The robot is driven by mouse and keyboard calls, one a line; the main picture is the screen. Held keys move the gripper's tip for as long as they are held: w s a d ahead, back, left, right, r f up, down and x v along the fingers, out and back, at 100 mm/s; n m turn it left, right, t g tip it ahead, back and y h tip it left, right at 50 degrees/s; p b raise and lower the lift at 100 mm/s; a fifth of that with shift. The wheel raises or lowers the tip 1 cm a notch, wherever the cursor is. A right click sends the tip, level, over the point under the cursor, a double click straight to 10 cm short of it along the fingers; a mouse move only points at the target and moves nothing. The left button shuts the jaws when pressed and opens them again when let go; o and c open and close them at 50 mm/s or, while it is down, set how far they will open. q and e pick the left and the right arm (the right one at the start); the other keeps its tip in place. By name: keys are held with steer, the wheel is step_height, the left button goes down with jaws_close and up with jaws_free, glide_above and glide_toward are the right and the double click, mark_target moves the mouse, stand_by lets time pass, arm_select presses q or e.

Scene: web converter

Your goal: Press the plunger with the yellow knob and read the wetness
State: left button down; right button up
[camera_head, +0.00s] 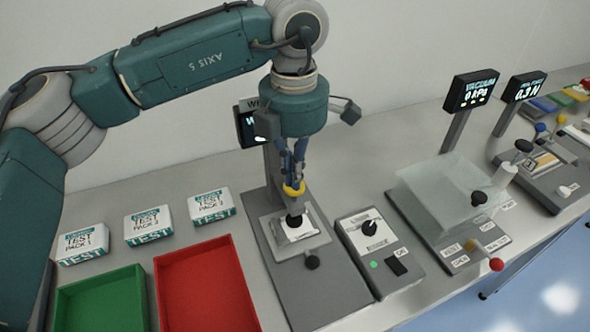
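The plunger's yellow knob (294,188) is above the wetness tester (297,258), directly under my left gripper (291,176). The gripper points down with its fingers close together, and their tips are at the top of the knob. I cannot tell whether they press on it. A dark plunger foot (295,219) is on a white pad (300,232) on the tester's plate. The wetness display (247,127) stands behind and is mostly hidden by my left arm, so its value cannot be read. My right gripper is not in view.
Several white test packs (148,223) lie at left behind a green tray (103,302) and a red tray (206,290). A control box with a black dial (370,228) is right of the tester. Farther right are a vacuum station (447,200) and a force display (523,88).

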arm_select(q)
steer(key=shift+r+p, duration=1.8)
steer(key=shift+r, duration=1.85)
steer(key=shift+r, duration=0.1)
